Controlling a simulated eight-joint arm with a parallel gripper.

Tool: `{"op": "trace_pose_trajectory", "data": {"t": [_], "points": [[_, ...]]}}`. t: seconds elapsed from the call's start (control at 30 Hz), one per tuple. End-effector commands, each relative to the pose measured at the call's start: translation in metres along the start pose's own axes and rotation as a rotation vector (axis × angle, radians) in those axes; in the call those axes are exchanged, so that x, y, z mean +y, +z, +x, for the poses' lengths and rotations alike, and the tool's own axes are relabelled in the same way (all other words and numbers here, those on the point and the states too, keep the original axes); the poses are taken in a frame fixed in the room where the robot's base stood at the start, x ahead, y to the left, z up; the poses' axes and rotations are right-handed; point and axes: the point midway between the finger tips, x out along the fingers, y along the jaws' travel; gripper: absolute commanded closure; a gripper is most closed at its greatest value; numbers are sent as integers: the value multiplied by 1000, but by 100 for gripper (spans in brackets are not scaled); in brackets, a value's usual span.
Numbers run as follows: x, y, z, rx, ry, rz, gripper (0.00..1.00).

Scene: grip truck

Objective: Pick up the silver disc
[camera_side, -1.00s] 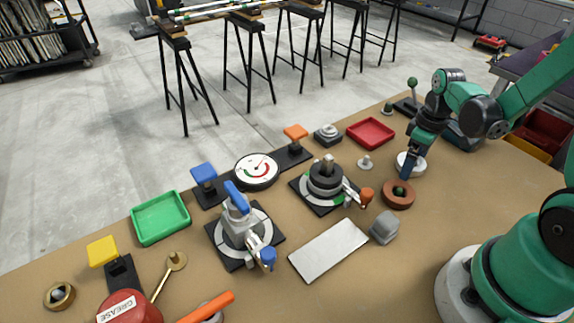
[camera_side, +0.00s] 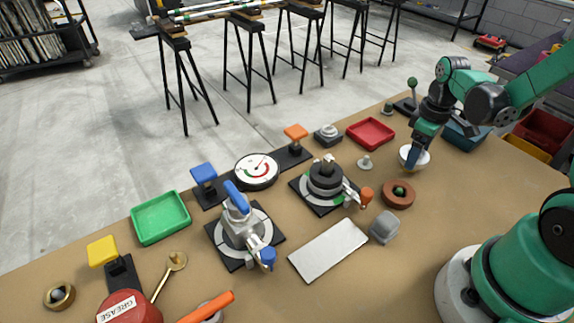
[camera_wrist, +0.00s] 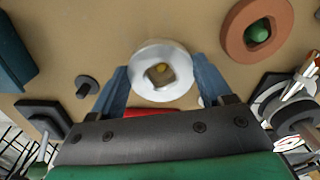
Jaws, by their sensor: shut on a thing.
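The silver disc (camera_side: 422,154) is between the fingers of my gripper (camera_side: 413,157) on the right of the side view. In the wrist view it is a pale metal ring with a squarish hole (camera_wrist: 160,51). My gripper (camera_wrist: 161,78) is shut on it, with one blue finger against each side. In the side view a finger covers part of the disc. The disc looks tilted and a little above the table, though the gap under it is hard to judge.
A brown ring with a green ball (camera_side: 398,181) lies just in front of the disc. A red tray (camera_side: 371,147) and a small grey knob (camera_side: 366,163) are to its left. A teal bin (camera_side: 470,140) stands behind at right. A black-based lever (camera_side: 412,90) stands farther back.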

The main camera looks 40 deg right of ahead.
Motion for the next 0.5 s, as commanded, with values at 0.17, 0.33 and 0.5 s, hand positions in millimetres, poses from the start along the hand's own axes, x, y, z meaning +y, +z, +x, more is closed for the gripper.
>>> {"op": "trace_pose_trajectory", "data": {"t": [0.17, 0.33, 0.5], "points": [[-1, 1, -31, 0, 0, 0, 84], [-1, 1, -72, 0, 0, 0, 84], [0, 0, -112, 0, 0, 0, 84]]}}
